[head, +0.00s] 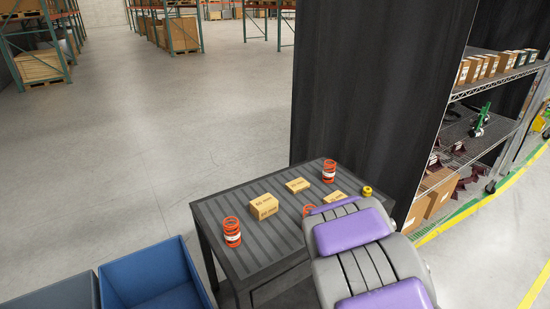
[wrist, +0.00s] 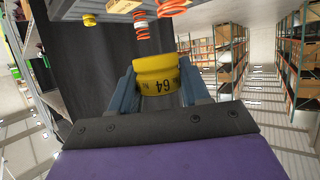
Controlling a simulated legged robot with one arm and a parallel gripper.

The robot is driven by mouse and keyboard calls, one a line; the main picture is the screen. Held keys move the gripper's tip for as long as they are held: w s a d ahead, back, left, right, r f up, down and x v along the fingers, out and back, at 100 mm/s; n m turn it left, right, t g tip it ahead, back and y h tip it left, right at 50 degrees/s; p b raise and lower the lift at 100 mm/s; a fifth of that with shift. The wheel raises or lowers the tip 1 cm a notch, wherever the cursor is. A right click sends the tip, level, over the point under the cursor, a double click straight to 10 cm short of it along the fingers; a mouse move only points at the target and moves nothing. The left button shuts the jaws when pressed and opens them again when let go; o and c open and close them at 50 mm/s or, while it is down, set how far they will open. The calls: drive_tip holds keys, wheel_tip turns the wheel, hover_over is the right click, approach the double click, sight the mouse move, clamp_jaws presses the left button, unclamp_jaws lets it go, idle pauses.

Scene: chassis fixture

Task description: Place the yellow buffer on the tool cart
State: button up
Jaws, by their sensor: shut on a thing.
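The tool cart (head: 268,252) is a dark table with a ribbed top, low in the middle of the head view. In the wrist view, my gripper (wrist: 158,80) is shut on a yellow buffer (wrist: 154,72), a rounded piece marked "64", between its two blue-grey fingers. My arm's purple and grey links hide the gripper and held buffer in the head view. Another small yellow piece (head: 367,190) sits at the cart's right corner; a yellow piece also shows at the upper left of the wrist view (wrist: 88,19). Contact between the held buffer and the cart cannot be told.
Small cardboard boxes (head: 264,206) and orange springs (head: 232,232) stand on the cart, with bare top between them. A blue bin (head: 150,270) is at its left. A black curtain (head: 370,90) rises behind it; a wire shelf (head: 480,135) stands at right.

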drive_tip(key=s+a+f+n+g+y, duration=0.4)
drive_tip(key=s+a+f+n+y, duration=0.5)
drive_tip(key=f, duration=0.3)
drive_tip(key=shift+s+a+f+n+g+y, duration=0.3)
drive_tip(key=shift+s+a+n+y, duration=0.1)
drive_tip(key=shift+a+y, duration=0.25)
drive_tip(key=shift+w+a, duration=0.1)
drive_tip(key=b, duration=0.2)
hover_over(266, 252)
drive_tip(key=s, duration=0.1)
drive_tip(key=shift+d+f, duration=0.35)
drive_tip(key=shift+f, duration=0.3)
drive_tip(key=f, duration=0.1)
drive_tip(key=w+f+b, duration=0.1)
drive_tip(key=shift+a+f, duration=0.3)
drive_tip(key=shift+a, duration=0.1)
drive_tip(key=shift+w+f, duration=0.1)
drive_tip(key=shift+f, duration=0.2)
